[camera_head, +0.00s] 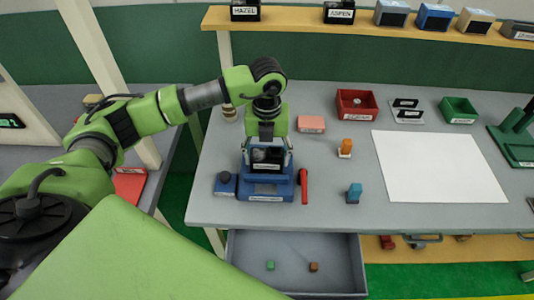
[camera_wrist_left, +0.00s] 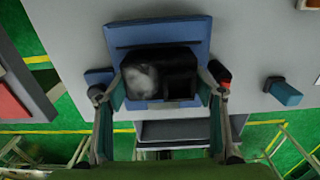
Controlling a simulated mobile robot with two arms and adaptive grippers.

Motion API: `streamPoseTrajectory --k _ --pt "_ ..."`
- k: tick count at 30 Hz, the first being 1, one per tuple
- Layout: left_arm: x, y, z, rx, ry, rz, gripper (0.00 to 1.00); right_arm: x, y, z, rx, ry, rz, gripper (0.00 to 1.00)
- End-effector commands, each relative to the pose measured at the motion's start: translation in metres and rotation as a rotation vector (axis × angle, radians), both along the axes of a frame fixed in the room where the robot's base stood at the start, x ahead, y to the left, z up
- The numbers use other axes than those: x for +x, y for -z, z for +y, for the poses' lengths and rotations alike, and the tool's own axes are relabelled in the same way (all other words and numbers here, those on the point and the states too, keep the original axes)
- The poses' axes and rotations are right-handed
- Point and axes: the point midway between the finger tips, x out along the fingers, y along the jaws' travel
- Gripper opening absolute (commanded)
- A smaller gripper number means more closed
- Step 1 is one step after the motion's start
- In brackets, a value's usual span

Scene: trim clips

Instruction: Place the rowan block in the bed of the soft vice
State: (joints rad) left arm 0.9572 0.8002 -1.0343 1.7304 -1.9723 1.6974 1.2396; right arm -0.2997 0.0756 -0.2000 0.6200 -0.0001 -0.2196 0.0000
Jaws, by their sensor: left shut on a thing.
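The soft vice (camera_head: 266,187) is blue, with a red handle (camera_head: 304,186) at its right side. It stands near the left front of the grey table. My left gripper (camera_head: 267,158) points down over the vice, shut on a black block (camera_head: 266,155), which I take as the rowan block; its label is not readable. In the left wrist view the block (camera_wrist_left: 180,78) sits between the two fingers (camera_wrist_left: 165,93), in front of the vice's blue back part (camera_wrist_left: 158,32). I cannot tell whether it rests in the bed or hangs just above it. My right gripper is not in view.
A shelf (camera_head: 380,25) at the back holds labelled blocks, including hazel (camera_head: 245,9) and aspen (camera_head: 340,11). A red bin (camera_head: 356,104), a green bin (camera_head: 459,110) and a white sheet (camera_head: 437,167) lie to the right. An open drawer (camera_head: 297,262) is below the vice.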

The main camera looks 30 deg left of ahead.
Motion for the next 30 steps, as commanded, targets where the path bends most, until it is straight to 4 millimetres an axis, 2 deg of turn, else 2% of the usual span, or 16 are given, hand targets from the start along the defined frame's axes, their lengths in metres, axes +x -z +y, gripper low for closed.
streamPoseTrajectory --k 5,6,8,17,22,26,30 --pt "0.0 0.003 0.0 0.0 0.0 0.0 0.37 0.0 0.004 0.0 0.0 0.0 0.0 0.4" --pt "0.0 0.004 0.0 0.0 0.0 0.0 0.65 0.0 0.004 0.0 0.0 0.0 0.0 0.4" --pt "0.0 0.002 0.0 0.0 0.0 0.0 0.79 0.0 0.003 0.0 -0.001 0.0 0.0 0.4" --pt "0.0 0.002 0.0 0.0 0.0 0.001 0.79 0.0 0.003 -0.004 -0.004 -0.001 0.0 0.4" --pt "0.001 -0.005 0.0 0.0 0.0 -0.001 0.79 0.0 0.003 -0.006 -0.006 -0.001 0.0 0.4" --pt "0.001 -0.026 -0.001 -0.001 0.002 -0.006 0.79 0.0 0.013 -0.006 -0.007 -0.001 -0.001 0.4" --pt "0.002 -0.058 -0.001 -0.002 0.001 -0.007 0.79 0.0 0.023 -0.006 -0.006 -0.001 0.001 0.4"
